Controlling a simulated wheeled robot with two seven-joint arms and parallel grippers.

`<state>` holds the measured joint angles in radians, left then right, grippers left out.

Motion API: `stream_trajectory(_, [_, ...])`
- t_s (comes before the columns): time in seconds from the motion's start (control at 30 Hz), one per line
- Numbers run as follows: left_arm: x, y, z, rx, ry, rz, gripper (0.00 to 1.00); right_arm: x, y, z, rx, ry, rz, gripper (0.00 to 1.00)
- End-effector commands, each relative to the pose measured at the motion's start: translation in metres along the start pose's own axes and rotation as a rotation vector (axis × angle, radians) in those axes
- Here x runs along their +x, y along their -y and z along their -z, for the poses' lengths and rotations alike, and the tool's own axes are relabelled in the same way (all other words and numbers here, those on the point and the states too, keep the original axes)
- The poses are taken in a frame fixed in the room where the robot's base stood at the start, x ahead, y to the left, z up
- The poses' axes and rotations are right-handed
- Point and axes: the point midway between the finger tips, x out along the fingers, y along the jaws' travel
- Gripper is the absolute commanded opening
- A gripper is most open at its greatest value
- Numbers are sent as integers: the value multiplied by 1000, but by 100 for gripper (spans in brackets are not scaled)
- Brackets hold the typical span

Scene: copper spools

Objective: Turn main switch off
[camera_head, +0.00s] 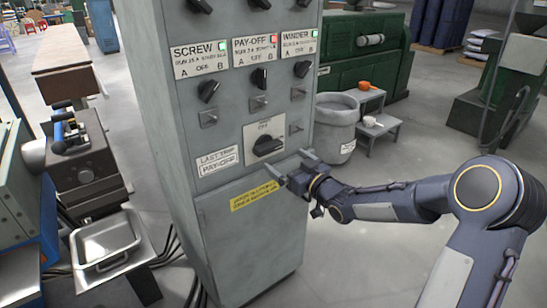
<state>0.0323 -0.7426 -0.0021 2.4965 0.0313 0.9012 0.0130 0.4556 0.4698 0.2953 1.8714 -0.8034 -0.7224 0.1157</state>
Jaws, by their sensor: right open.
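The main switch (267,145) is a large black rotary knob on a cream plate, low on the front of the grey control cabinet (225,150). Its handle lies roughly level, and the "OFF" mark is above it. My right gripper (292,169) is open and empty, just below and to the right of the knob, in front of the cabinet. I cannot tell whether it touches the panel; it looks apart from the knob. My left gripper is not in view.
Smaller knobs labelled screw (208,91), pay-off (259,78) and winder (302,69) sit above. A grey bin (336,125) and step stool (376,130) stand behind right. A machine with a metal tray (105,240) stands left.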

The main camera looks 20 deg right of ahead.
Motion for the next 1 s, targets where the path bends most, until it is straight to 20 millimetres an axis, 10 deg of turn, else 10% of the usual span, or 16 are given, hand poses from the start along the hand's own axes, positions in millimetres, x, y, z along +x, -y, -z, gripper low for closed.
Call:
stream_trajectory(0.4, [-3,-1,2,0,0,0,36,62,1,1,1,2,1,100])
stream_trajectory(0.8, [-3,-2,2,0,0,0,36,70,1,0,1,4,-1,100])
stream_trajectory(1.0, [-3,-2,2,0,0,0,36,70,1,0,1,4,-1,74])
